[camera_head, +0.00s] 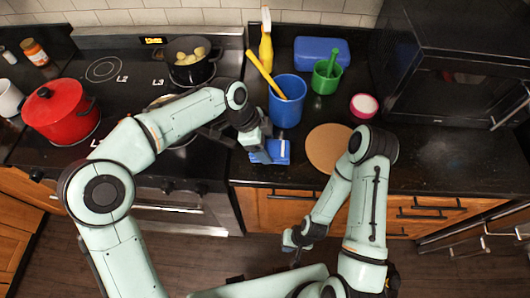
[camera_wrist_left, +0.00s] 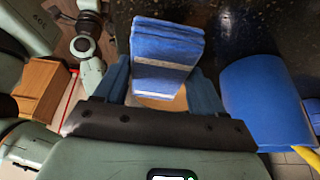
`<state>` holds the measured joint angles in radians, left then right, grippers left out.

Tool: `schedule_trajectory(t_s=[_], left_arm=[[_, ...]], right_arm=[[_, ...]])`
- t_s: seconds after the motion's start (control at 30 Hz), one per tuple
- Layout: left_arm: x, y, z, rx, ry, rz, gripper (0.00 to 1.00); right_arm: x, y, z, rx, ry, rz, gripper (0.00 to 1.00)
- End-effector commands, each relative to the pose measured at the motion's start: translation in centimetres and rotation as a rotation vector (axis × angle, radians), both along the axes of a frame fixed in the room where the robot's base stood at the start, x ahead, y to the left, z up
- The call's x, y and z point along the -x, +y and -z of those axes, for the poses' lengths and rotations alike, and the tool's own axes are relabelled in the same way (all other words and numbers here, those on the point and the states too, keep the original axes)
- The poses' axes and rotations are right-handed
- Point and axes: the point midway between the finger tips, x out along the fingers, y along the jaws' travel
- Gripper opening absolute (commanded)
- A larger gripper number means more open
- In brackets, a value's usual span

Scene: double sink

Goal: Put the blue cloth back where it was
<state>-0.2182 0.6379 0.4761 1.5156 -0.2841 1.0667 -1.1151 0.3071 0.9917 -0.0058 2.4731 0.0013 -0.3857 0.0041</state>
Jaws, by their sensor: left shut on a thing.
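The blue cloth (camera_head: 275,153) is folded into a layered block near the front edge of the counter, in front of the blue cup. My left gripper (camera_head: 262,146) is shut on it. In the left wrist view the cloth (camera_wrist_left: 168,42) sits between the two fingers of my left gripper (camera_wrist_left: 165,80) and sticks out past them. I cannot tell whether the cloth touches the counter. My right gripper (camera_head: 297,240) is low, in front of the cabinets, away from the cloth; its jaws are too small to judge.
A blue cup (camera_head: 287,103) with a yellow-handled tool stands behind the cloth. A round brown board (camera_head: 329,148) lies to its right. A green mortar (camera_head: 325,78), a blue box (camera_head: 318,50), a yellow bottle (camera_head: 266,48) and a pink bowl (camera_head: 364,105) stand farther back. A red pot (camera_head: 62,112) is left.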

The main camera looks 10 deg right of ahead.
Motion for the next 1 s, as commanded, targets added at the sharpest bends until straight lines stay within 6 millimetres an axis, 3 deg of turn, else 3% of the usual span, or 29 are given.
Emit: schedule_trajectory(t_s=[0.1,0.2,0.5,0.53,0.6,1.0], left_arm=[[0.2,0.1,2.6,-0.002,0.007,0.000,0.36],[0.1,0.0,4.0,-0.002,0.004,0.000,0.36],[0.0,0.0,4.6,-0.001,0.001,0.001,0.36],[0.0,0.1,4.6,-0.002,0.002,0.000,0.76],[0.0,0.0,4.6,-0.002,0.002,0.000,0.95],[-0.1,0.3,3.7,-0.001,0.000,-0.001,0.95]], right_arm=[[0.4,0.0,0.4,0.000,0.003,0.000,0.00],[0.5,0.0,0.5,0.000,0.006,0.000,0.00],[0.5,0.0,0.5,0.000,0.006,0.000,0.00],[0.5,0.0,0.5,0.000,0.006,0.000,0.00],[0.5,0.0,0.5,0.000,0.006,0.000,0.00],[0.4,0.0,0.4,0.000,0.004,0.000,0.00]])
